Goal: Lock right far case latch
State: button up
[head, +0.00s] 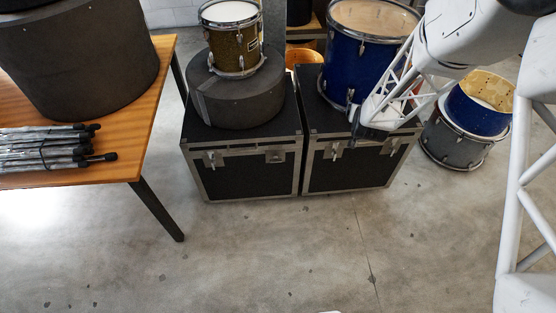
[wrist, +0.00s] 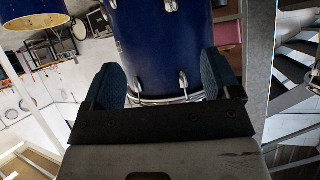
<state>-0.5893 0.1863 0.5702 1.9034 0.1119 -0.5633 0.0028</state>
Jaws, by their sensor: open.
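Two black cases with metal edges stand side by side on the floor in the head view. The right case (head: 350,173) has a silver latch (head: 336,151) left on its front and another latch (head: 391,146) toward its right end. I cannot tell whether either is locked. My gripper (head: 357,121) is above the right case's front edge, between and above these latches. In the wrist view my gripper (wrist: 163,82) is open, with two blue-padded fingers spread and nothing between them. A blue drum (wrist: 163,45) fills the view beyond the fingers. No latch shows there.
The blue drum (head: 355,60) stands on the right case behind my gripper. The left case (head: 245,173) carries a round dark case (head: 235,100) with a small drum (head: 232,40) on it. A wooden table (head: 120,160) is at left. More drums (head: 455,140) stand right. The front floor is clear.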

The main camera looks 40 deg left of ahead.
jog(key=s+a+f+n+y, duration=0.1)
jog(key=s+a+f, duration=0.1)
jog(key=a+f, duration=0.65)
jog(key=n+t+y, duration=0.2)
jog(key=n+y, duration=0.1)
jog(key=y, duration=0.3)
send_near(276, 162)
jog(key=x, duration=0.2)
jog(key=shift+a, duration=0.15)
jog(key=shift+x, duration=3.9)
jog(key=shift+r, duration=0.1)
jog(key=shift+c, duration=0.2)
jog(key=c, duration=0.9)
